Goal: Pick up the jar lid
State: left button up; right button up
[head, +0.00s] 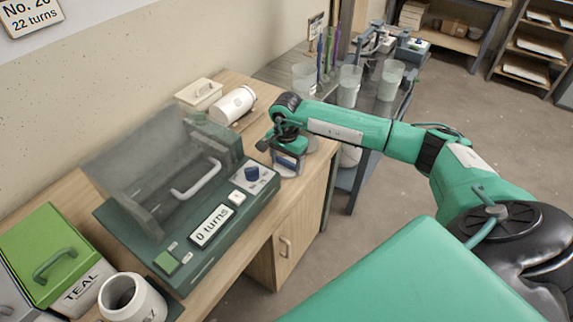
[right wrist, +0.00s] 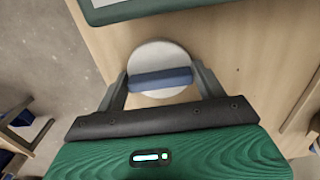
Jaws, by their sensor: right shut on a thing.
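The jar lid (right wrist: 158,58) is a round white disc with a blue bar handle (right wrist: 160,79). My right gripper (right wrist: 161,80) has one finger at each end of this bar and is shut on it. In the head view my right gripper (head: 286,160) points down near the right end of the wooden bench, and its wrist hides most of the lid. I cannot tell whether the lid touches the bench top. An open white jar (head: 119,294) stands at the front left. My left gripper is not in view.
Clear cups (head: 349,88) stand on the grey bench. A green-lidded TEAL bin (head: 82,288) is at left.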

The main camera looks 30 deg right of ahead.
jog(key=shift+r, duration=0.6)
notch_tip(320, 180, up, 18)
jog(key=b, duration=0.2)
notch_tip(320, 180, up, 7)
jog(key=p, duration=0.4)
send_over(286, 161)
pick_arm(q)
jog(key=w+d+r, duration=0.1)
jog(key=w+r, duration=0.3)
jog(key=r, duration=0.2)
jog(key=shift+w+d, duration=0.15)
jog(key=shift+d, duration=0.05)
pick_arm(e)
jog(key=shift+f, duration=0.1)
jog(key=shift+f, duration=0.1)
